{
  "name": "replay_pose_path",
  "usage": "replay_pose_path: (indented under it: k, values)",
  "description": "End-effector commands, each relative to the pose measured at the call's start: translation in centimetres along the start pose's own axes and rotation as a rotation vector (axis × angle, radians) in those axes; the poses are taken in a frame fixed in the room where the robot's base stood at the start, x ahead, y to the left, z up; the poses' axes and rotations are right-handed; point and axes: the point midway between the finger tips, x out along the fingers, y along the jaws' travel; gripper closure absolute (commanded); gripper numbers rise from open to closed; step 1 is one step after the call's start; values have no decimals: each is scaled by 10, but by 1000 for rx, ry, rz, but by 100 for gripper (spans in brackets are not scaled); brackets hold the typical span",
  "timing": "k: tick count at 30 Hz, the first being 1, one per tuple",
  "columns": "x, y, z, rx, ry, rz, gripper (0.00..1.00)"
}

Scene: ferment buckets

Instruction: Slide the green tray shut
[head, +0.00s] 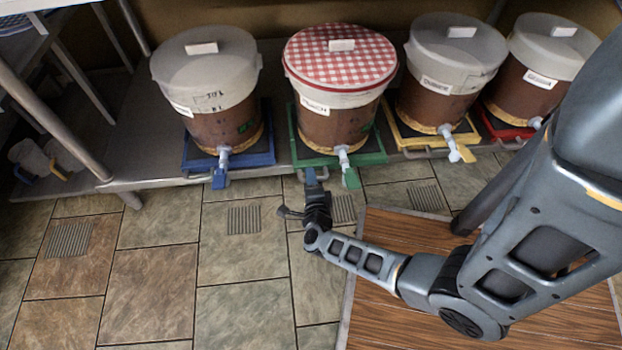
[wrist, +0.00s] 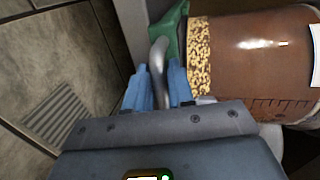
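The green tray (head: 378,156) sits on the low metal shelf in the head view, under a brown bucket (head: 336,125) with a red-checked lid. Its front edge shows at the shelf's front. A white tap with a green lever (head: 351,177) hangs from the bucket over that edge. My gripper (head: 311,176) is at the tray's front, left of the tap. In the wrist view, my blue fingers (wrist: 160,88) stand close on both sides of the tray's curved metal handle (wrist: 159,52) and look shut on it. Part of the green tray (wrist: 172,32) shows beyond the handle.
A blue tray (head: 200,163) with a bucket is to the left. A yellow tray (head: 405,140) and a red tray (head: 492,124), each with a bucket, are to the right. A wooden platform (head: 400,230) lies on the tiled floor under my arm. The floor at left is clear.

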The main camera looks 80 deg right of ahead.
Motion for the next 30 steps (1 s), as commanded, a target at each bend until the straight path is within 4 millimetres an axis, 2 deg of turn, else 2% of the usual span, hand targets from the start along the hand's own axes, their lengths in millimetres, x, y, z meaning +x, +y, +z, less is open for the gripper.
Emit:
replay_pose_path:
  k: [1,3,12,24,30]
  values:
    - [0,0,0,0,0,0,72]
    - [0,0,0,0,0,0,65]
    - [-4,-1,0,-1,0,0,65]
    - [-62,-1,-1,-1,0,1,65]
    - [-77,0,0,0,0,0,65]
